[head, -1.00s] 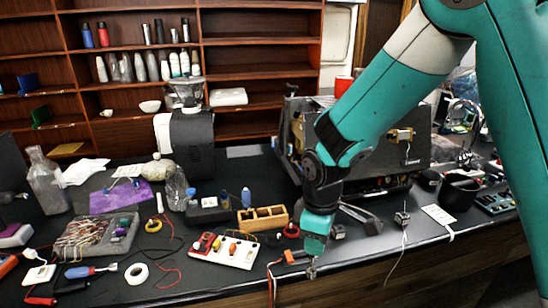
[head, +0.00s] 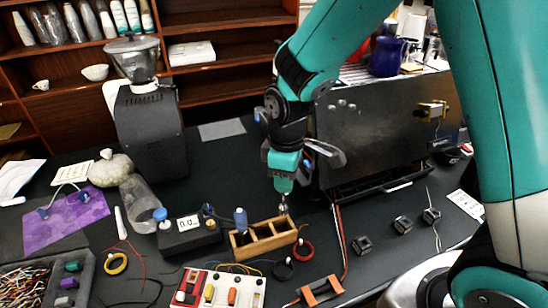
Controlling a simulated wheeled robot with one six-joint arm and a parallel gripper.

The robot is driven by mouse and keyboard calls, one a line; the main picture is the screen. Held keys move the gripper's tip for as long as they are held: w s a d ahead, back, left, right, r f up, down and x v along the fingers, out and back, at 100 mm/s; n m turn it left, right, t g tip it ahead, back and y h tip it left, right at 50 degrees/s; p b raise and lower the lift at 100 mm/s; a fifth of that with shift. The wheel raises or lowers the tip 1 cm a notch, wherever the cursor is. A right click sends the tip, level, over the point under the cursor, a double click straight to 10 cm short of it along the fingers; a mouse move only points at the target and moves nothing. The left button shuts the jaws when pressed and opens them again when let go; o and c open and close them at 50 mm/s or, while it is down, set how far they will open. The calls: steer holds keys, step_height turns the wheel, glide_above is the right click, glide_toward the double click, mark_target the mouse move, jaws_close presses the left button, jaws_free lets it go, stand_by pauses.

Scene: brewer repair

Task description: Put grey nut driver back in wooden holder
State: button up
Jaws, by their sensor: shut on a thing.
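The wooden holder (head: 264,252) stands on the dark bench and has several square compartments in a row. A blue-handled tool (head: 240,220) stands upright at its left end. My gripper (head: 283,208) points down at the holder's right end, close to its back edge. It is shut on a small grey metallic thing, apparently the grey nut driver, which is mostly hidden by the gripper. I cannot tell whether the driver's lower end is inside a compartment or behind the holder.
A steel-sided brewer (head: 385,135) stands right behind my arm. A black box with a label (head: 188,236) is left of the holder.

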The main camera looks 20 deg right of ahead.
mark_target(284, 205)
steer(key=shift+w+f, duration=0.2)
steer(key=shift+w, duration=0.1)
steer(key=shift+f+b, duration=1.95)
steer(key=shift+f, duration=0.25)
steer(key=shift+s+f, duration=0.1)
steer(key=shift+f+b, duration=1.6)
steer(key=shift+f, duration=0.8)
steer(key=o, duration=1.4)
steer(key=shift+r, duration=0.1)
